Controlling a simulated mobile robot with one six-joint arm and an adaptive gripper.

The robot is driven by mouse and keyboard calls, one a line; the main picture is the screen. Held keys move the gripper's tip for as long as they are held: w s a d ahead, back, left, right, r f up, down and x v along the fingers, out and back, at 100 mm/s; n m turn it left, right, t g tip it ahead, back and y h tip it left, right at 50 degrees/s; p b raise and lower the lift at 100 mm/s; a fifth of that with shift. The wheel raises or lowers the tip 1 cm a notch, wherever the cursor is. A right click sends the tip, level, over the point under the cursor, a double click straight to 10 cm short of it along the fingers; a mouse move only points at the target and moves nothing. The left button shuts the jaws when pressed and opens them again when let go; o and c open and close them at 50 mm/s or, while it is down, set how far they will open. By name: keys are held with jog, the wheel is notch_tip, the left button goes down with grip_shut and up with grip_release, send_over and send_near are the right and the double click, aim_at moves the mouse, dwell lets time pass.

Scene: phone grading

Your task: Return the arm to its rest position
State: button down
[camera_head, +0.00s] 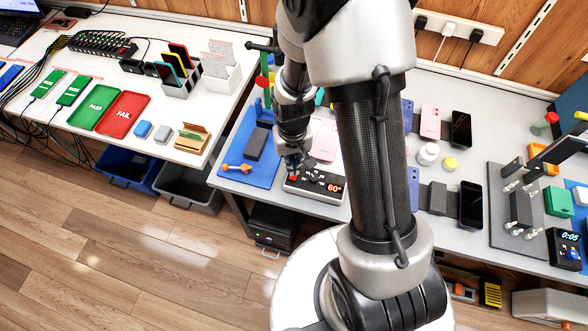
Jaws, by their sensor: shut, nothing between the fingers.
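My arm stands in the middle of the camera_head view and hides a large part of the bench behind it. My gripper (298,170) points down over the heating plate unit (316,186), which shows a red 60° display. The gripper is small and partly dark against the unit, and its fingers look shut with nothing held. I cannot tell whether the fingertips touch the unit or hang just above it. A pink phone (325,140) lies just behind the unit, partly hidden by my arm.
A blue mat (232,173) lies left of the gripper. More phones, including a black one (471,204), lie right of my arm. The left table holds a green PASS tray (94,107) and a red FAIL tray (123,114). Bins stand below. The wooden floor in front is clear.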

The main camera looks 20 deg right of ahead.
jog(key=shift+r+p, duration=0.4)
jog(key=shift+r, duration=0.4)
notch_tip(320, 180, up, 17)
jog(key=s+t, duration=0.2)
jog(key=s, duration=0.1)
jog(key=s+r+n+t, duration=0.1)
jog(key=s+r+t, duration=0.1)
jog(key=s+r, duration=1)
jog(key=shift+t, duration=0.3)
